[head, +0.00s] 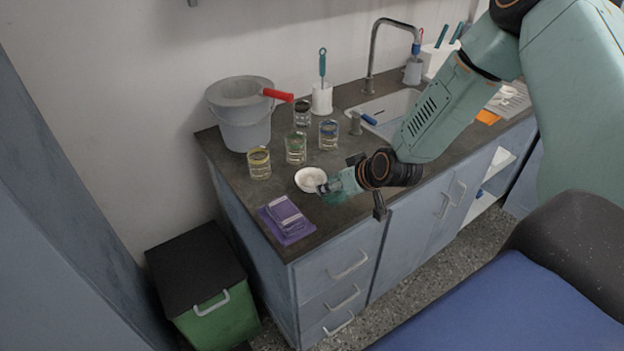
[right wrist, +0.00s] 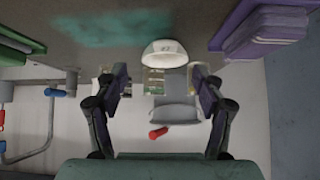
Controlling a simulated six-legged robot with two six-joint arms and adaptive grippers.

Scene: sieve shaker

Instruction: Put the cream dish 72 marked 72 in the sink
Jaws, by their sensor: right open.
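The cream dish 72 (head: 309,181) sits on the dark counter near its front edge. In the right wrist view the dish (right wrist: 165,52) shows the mark 72 on its side. The sink (head: 397,103) is set into the counter farther back, partly hidden by my right arm. My left gripper is not in view.
Several glass beakers, including a yellow-rimmed one (head: 259,164), stand behind the dish. A grey bucket (head: 240,115) stands at the back left. A purple mat (head: 297,235) lies at the front left corner. The tap (head: 371,60) arches over the sink. A green patch (right wrist: 110,28) is on the counter.

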